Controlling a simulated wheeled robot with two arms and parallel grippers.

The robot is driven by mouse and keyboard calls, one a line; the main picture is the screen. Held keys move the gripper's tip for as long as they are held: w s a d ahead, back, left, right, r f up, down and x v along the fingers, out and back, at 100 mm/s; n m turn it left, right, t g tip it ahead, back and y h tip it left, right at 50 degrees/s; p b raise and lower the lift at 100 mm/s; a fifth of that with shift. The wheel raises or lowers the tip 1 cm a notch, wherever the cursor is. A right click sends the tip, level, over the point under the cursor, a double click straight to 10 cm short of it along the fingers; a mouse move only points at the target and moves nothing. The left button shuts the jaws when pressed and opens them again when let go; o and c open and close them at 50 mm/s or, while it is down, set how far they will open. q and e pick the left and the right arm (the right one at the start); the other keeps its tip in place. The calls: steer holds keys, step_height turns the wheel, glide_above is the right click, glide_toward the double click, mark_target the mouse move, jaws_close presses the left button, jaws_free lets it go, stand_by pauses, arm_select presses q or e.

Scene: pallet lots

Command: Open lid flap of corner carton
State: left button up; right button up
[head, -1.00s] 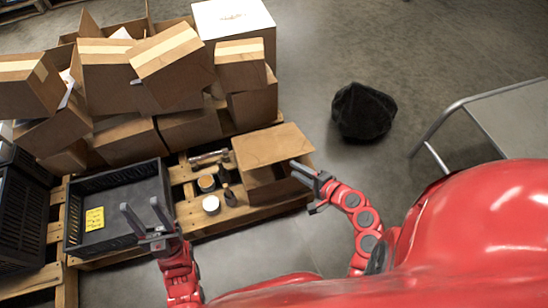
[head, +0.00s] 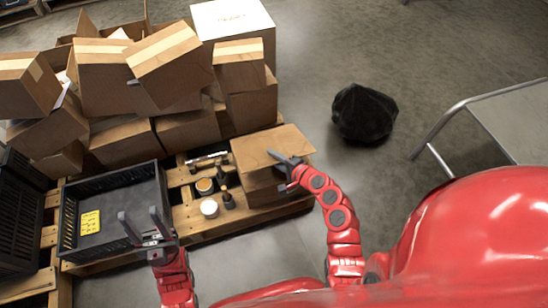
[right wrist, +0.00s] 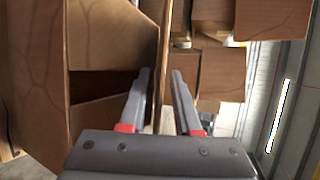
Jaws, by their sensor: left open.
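The corner carton (head: 262,182) is a brown box at the pallet's front right corner. Its lid flap (head: 258,143) covers most of its top in the head view. My right gripper (head: 280,158) is at the flap's front right edge, with one finger seen above the flap. In the right wrist view the flap's edge (right wrist: 163,45) runs between the two spread fingers (right wrist: 162,85), close to the left one. A dark gap (right wrist: 98,88) shows left of the flap. My left gripper (head: 140,222) is open and empty in front of the black crate.
A black crate (head: 68,215) with a yellow label stands on the wooden pallet (head: 235,222). Small jars and bottles (head: 209,208) stand between crate and carton. Stacked cartons (head: 127,140) rise behind. A black bag (head: 363,112) and a metal-framed table (head: 510,120) are at right, with clear floor between.

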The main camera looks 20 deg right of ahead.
jaws_close()
stand_by(1.2)
